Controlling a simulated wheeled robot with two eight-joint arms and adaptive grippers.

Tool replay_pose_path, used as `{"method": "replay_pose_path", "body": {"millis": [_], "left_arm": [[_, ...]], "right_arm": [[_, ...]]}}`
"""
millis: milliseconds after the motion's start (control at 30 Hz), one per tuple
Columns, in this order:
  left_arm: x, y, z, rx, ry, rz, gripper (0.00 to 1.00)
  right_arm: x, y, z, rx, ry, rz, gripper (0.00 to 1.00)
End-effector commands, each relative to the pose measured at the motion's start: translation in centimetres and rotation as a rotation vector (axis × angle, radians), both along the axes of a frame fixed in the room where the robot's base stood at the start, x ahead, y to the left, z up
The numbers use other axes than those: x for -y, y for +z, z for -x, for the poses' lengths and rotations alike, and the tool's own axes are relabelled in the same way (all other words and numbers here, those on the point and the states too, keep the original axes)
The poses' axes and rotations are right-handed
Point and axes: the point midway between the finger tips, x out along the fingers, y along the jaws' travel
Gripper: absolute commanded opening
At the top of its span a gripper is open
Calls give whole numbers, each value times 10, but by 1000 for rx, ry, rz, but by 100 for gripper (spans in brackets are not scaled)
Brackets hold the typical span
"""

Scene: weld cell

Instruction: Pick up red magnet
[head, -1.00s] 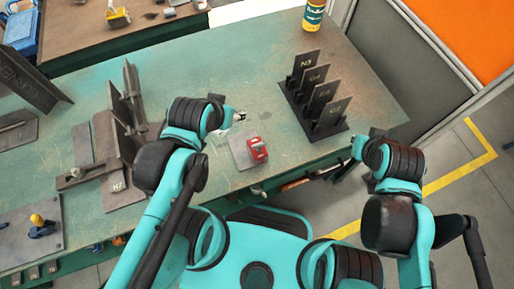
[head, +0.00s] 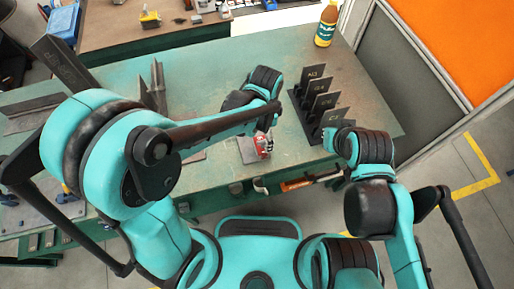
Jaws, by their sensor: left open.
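The red magnet (head: 262,145) sits on a small grey plate (head: 246,150) near the front edge of the green worktable. My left arm reaches over the table from the left, and its wrist is just behind and above the magnet. My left gripper (head: 267,134) points down at the magnet and is open. It partly covers the magnet, and I cannot tell if the fingers touch it. My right gripper (head: 331,138) is by the table's front edge, right of the magnet. Its fingers are mostly hidden by the wrist.
A rack of dark upright plates (head: 315,90) stands right of the magnet. A yellow bottle (head: 326,24) stands at the back right. Steel angle pieces (head: 62,66) lie at the left, partly behind my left arm. An orange-handled tool (head: 297,184) hangs at the front edge.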

Motion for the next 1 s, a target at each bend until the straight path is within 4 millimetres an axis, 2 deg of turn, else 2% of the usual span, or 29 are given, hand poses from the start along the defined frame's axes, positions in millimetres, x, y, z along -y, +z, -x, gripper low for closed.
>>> {"method": "replay_pose_path", "body": {"millis": [100, 267, 533, 800, 1000], "left_arm": [[0, -17, 0, 0, 0, 0, 84], [-1, -31, 1, 0, 2, 0, 84], [-4, -71, 5, 1, 3, 1, 84], [-4, -73, 5, 1, 3, 1, 84], [-4, -73, 5, 1, 3, 1, 32]], "right_arm": [[0, -9, 0, 0, 0, 0, 0], [0, -16, 0, 0, 0, 0, 0], [0, -38, 0, 0, 0, 0, 0], [0, -37, 0, 0, 0, 0, 0], [0, -37, 0, 0, 0, 0, 0]]}}
